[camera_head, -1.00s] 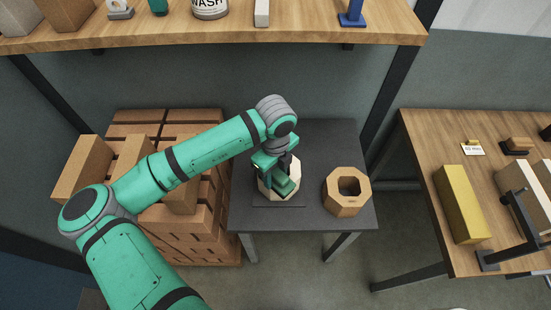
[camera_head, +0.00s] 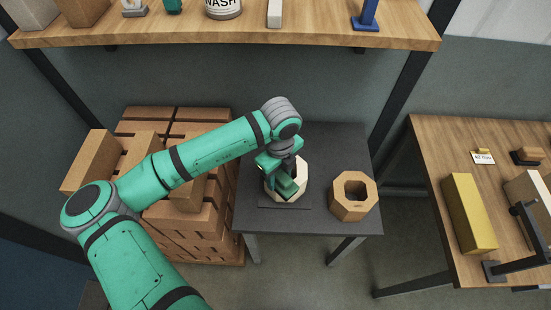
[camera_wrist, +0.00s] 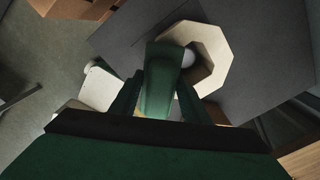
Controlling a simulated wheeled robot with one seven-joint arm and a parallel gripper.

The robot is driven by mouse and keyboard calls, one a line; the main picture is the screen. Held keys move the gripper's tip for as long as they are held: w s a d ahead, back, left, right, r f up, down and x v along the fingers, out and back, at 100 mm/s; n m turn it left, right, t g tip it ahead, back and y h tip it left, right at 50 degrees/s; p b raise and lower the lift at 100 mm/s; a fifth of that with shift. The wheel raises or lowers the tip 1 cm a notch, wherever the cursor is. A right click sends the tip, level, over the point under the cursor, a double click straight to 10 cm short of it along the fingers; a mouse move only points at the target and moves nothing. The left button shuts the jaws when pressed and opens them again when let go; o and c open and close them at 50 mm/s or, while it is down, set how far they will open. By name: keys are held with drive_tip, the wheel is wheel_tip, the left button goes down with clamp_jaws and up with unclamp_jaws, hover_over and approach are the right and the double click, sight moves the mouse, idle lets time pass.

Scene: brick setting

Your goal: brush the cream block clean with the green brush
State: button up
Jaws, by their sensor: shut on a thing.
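The cream block (camera_head: 302,173) is an eight-sided ring on a dark table. My gripper (camera_head: 284,174) is over it from above and hides part of it. My gripper is shut on the green brush (camera_head: 288,188), which lies over the block's opening in the head view. In the wrist view the brush (camera_wrist: 160,80) extends forward from between the fingers (camera_wrist: 157,105) and overlaps the left part of the cream block (camera_wrist: 217,50). A pale rounded shape shows in the block's opening. I cannot tell whether the bristles touch the block.
A tan eight-sided ring (camera_head: 366,208) stands to the right on the dark table (camera_head: 325,140). Stacked bricks (camera_head: 180,220) stand to the left. A wooden shelf (camera_head: 310,32) crosses behind and above. A wooden bench (camera_head: 425,150) with a yellow block (camera_head: 468,215) is at the right.

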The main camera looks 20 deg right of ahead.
wheel_tip(320, 180, up, 3)
drive_tip(key=shift+d+f, duration=0.15)
drive_tip(key=shift+f, duration=0.05)
wheel_tip(320, 180, up, 2)
drive_tip(key=shift+w+r, duration=0.1)
drive_tip(key=shift+a+r, duration=0.25)
drive_tip(key=shift+r, duration=1.4)
drive_tip(key=shift+s+d+r, duration=0.1)
drive_tip(key=shift+s, duration=0.1)
drive_tip(key=shift+w, duration=0.1)
